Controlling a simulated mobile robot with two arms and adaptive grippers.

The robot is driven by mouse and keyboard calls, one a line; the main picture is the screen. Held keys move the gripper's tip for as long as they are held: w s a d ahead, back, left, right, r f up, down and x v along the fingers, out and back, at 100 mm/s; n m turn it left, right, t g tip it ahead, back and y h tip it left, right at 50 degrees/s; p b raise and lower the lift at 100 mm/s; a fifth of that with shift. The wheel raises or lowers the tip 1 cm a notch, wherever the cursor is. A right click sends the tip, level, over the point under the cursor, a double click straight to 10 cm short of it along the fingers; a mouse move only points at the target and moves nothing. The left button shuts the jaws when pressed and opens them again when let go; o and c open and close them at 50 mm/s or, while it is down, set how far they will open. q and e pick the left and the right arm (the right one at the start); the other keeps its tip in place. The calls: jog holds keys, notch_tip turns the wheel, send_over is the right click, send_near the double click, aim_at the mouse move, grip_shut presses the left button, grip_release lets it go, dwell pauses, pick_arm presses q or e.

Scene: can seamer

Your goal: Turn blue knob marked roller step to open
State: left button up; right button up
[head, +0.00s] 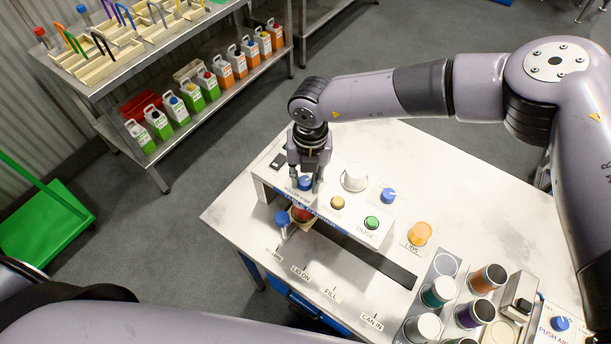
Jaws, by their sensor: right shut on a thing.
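My right gripper (305,184) points down at the left end of the white seamer panel (322,208). It is shut on a blue knob (306,182) on the panel top, with its fingers on either side. Another blue knob (388,196) sits free at the panel's right end. A blue-topped part (282,218) stands by the panel's front left. Part of my left arm crosses the bottom left, but its gripper is out of view.
The panel also holds a yellow button (337,203), a green button (372,222) and a white dome (354,178). An orange lid stack (420,233) and several cans stand to the right on the white table (480,190). A shelf rack (165,60) with jugs stands behind left.

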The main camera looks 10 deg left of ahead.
grip_shut()
